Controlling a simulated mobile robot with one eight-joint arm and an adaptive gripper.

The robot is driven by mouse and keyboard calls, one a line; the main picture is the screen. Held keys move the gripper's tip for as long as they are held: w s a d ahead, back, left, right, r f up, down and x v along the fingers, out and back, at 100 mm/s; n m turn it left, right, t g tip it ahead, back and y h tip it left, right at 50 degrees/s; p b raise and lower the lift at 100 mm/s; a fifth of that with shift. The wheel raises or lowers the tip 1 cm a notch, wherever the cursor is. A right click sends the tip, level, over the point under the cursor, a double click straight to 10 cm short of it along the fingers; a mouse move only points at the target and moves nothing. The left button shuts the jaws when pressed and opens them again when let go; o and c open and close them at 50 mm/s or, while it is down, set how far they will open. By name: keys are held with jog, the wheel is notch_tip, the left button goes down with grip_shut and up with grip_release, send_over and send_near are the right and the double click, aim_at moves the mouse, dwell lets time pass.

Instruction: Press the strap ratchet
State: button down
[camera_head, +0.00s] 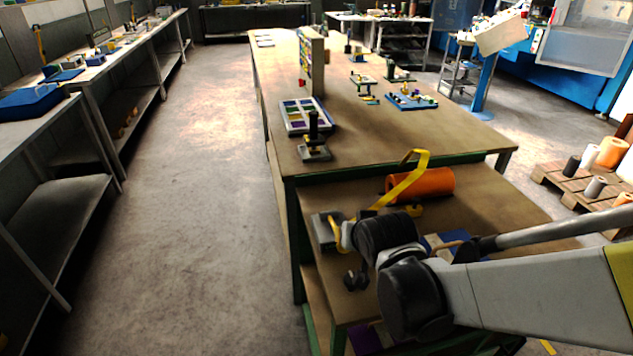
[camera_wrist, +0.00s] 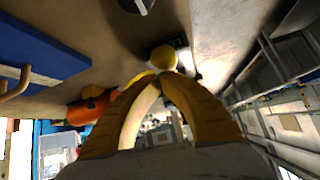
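The orange roll (camera_head: 432,183) lies on the lower front bench, with a yellow strap (camera_head: 408,187) running past it. The roll also shows in the wrist view (camera_wrist: 88,110). A grey block (camera_head: 322,232), which may be the strap ratchet, sits at the bench's left side. My gripper (camera_head: 336,236) is beside this block, partly hidden by my wrist. In the wrist view, its yellow fingers (camera_wrist: 160,80) curve together and look shut. A round yellow knob (camera_wrist: 163,57) shows just past the fingertips; I cannot tell whether they touch it.
A blue piece (camera_head: 440,241) with a tan handle lies right of my wrist. A small black part (camera_head: 355,280) is near the front. A black-handled press (camera_head: 314,140) and a tray (camera_head: 290,122) stand on the higher bench behind. The floor aisle at left is clear.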

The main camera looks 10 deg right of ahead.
jog(key=shift+s+f, duration=0.25)
jog(key=shift+f, duration=0.05)
dwell(0.4)
notch_tip(320, 180, up, 4)
jog(key=w+r+p, duration=0.1)
jog(key=p, duration=0.2)
jog(key=s+p, duration=0.3)
jog(key=s, duration=0.5)
jog(key=shift+s+r, duration=0.25)
jog(key=shift+s, duration=0.05)
jog(key=shift+d, duration=0.1)
jog(key=s+a+r+n+g, duration=0.1)
jog(key=s+r+n+g, duration=0.1)
jog(key=s+r, duration=0.5)
jog(key=shift+s+r+y, duration=0.25)
jog(key=shift+s+y, duration=0.1)
jog(key=shift+y, duration=0.05)
